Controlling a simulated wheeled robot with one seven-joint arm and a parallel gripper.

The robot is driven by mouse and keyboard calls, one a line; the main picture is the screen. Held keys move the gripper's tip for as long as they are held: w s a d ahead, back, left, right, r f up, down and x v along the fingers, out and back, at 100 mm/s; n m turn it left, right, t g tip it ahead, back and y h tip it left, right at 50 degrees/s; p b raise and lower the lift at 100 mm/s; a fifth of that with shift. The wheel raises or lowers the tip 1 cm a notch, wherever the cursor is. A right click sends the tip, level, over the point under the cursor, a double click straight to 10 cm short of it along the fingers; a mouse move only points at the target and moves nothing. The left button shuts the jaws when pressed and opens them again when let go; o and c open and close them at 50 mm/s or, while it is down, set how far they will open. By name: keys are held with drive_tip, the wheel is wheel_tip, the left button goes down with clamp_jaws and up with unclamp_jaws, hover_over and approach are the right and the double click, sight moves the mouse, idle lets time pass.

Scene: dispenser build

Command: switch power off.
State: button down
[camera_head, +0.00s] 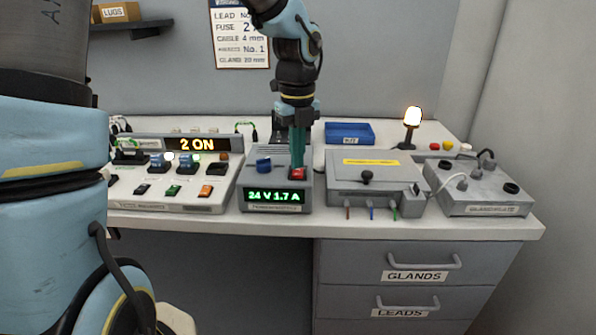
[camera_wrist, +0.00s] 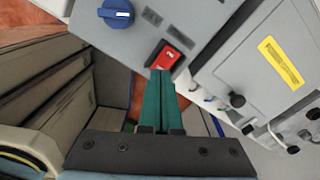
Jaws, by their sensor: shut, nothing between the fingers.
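The power supply (camera_head: 252,186) is a grey box on the bench with a blue knob (camera_head: 264,165) and a red rocker switch (camera_head: 298,174) on its top. Its green display (camera_head: 274,196) reads 24 V 1.7 A. My gripper (camera_head: 298,165) points down with its green fingers together and empty, the tips at the red switch. In the wrist view the fingertips (camera_wrist: 161,72) reach the lower edge of the red switch (camera_wrist: 166,55); I cannot tell whether they touch it. The blue knob also shows there (camera_wrist: 117,12).
Left of the supply is a fuse panel (camera_head: 135,192) with a display reading 2 ON. Right of it are a grey box with a yellow label (camera_head: 372,161) and a gland plate box (camera_head: 487,208). A lamp (camera_head: 412,117) glows behind. A blue tray (camera_head: 350,126) stands at the back.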

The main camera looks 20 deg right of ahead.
sight(297, 174)
drive_tip(key=shift+f+b, duration=0.4)
drive_tip(key=shift+f, duration=0.55)
idle(0.9)
drive_tip(key=shift+r, duration=0.1)
wheel_tip(297, 174, up, 7)
drive_tip(key=p, duration=0.8)
idle(0.4)
